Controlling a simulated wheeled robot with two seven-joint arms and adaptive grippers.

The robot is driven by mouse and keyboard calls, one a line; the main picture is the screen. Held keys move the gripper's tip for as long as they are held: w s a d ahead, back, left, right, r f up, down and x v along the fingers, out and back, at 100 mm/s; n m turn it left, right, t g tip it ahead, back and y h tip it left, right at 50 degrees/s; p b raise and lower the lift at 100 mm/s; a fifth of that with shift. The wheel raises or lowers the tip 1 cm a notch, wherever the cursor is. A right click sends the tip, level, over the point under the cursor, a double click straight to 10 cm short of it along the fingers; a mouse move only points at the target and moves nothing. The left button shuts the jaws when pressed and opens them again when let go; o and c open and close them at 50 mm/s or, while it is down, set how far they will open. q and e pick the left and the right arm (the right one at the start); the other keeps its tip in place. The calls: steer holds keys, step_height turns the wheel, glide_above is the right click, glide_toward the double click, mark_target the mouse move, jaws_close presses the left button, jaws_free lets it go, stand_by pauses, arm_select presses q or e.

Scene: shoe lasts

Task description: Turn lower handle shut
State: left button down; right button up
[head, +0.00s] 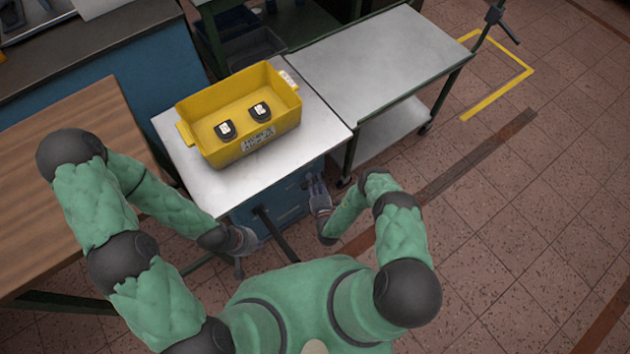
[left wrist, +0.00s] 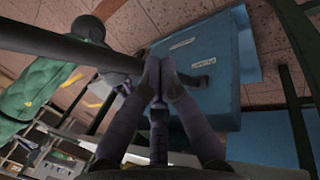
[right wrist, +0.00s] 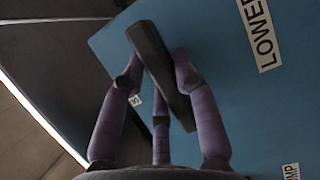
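A dark, flat lower handle (right wrist: 156,62) stands out from a blue panel in the right wrist view, tilted in the picture, beside a label (right wrist: 258,35) reading "LOWE…". My right gripper (right wrist: 158,58) has its fingers on both sides of this handle, close against it, and looks shut on it. In the head view this gripper (head: 317,188) is at the front of the blue cabinet (head: 285,200), and the handle is too small to make out. My left gripper (head: 240,247) is left of the cabinet front; in the left wrist view its fingertips (left wrist: 160,75) are together, with nothing clearly held.
A yellow bin (head: 208,147) with two dark objects stands on the white top (head: 180,165) above the cabinet. A grey cart (head: 375,60) stands to the right and a wooden table (head: 45,190) to the left. A dark bar (left wrist: 60,45) crosses near my left gripper.

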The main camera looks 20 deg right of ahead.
jaws_close()
steer(key=m+g, duration=0.1)
steer(key=m, duration=0.1)
steer(key=m+p, duration=0.1)
steer(key=m, duration=0.1)
steer(key=shift+d+f+g+y, duration=0.1)
steer(key=shift+g+y, duration=0.3)
steer(key=m+g+y, duration=0.1)
steer(key=m, duration=0.2)
steer(key=shift+f, duration=0.2)
steer(key=m+y, duration=0.1)
steer(key=m+g, duration=0.1)
steer(key=m, duration=0.1)
steer(key=shift+f+m+g+y+b, duration=0.25)
steer(key=shift+m+g+y+b, duration=0.05)
steer(key=shift+y, duration=0.1)
steer(key=shift+f+m+g+y+b, duration=0.1)
steer(key=shift+m+g+y+b, duration=0.4)
steer(key=shift+m+y+b, duration=0.7)
steer(key=shift+m+p, duration=0.3)
